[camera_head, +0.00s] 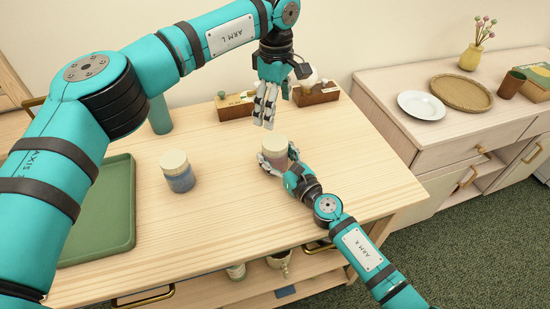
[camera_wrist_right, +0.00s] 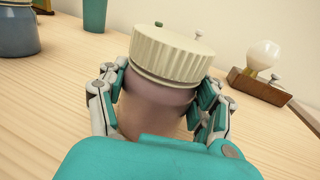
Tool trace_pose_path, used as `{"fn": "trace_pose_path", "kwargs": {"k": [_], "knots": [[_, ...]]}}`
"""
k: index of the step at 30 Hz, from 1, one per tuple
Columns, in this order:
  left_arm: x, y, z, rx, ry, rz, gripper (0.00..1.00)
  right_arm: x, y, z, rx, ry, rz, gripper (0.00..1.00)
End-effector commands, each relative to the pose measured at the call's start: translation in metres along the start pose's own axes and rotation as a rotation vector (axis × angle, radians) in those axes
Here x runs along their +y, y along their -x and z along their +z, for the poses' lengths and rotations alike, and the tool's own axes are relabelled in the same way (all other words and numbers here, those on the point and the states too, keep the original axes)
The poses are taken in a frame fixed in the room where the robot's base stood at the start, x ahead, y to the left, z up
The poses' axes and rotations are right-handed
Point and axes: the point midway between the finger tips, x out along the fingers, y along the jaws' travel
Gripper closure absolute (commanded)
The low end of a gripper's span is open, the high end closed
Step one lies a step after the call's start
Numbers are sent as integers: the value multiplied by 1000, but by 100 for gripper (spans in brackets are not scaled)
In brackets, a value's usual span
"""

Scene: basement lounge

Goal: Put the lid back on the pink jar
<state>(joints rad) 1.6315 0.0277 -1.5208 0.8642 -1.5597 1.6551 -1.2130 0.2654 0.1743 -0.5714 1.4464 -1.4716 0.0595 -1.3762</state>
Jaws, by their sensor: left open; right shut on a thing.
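The pink jar (camera_wrist_right: 160,105) stands on the wooden table, with my right gripper (camera_head: 276,160) shut around its body. In the right wrist view, a cream ribbed lid (camera_wrist_right: 172,55) sits on top of the jar and looks slightly tilted in the picture. Whether it is fully seated I cannot tell. In the head view, the pink jar (camera_head: 275,147) is small and partly hidden by the right fingers. My left gripper (camera_head: 267,122) is open, pointing down just above the jar, apart from it and empty.
A blue jar with a cream lid (camera_head: 178,175) stands left of the pink jar. A green tray (camera_head: 121,220) lies at the table's left. A teal cup (camera_head: 160,115) and wooden blocks (camera_head: 318,95) with small items line the back. The table's front middle is clear.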

Motion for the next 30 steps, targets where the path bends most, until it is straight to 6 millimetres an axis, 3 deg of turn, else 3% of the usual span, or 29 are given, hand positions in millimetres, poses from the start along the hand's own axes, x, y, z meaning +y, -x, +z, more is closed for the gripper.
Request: {"fn": "trace_pose_path", "kwargs": {"k": [11, 12, 18, 30], "knots": [[0, 9, 0, -1, -1, 0, 10, 0, 0, -1, 1, -1, 1, 100], [0, 9, 0, -1, -1, 0, 10, 0, 0, -1, 1, -1, 1, 34], [0, 9, 0, -1, -1, 0, 10, 0, 0, 0, 1, -1, 0, 7], [0, 9, 0, -1, 0, 0, 10, -1, 6, 0, 1, 6, 1, 6]]}}
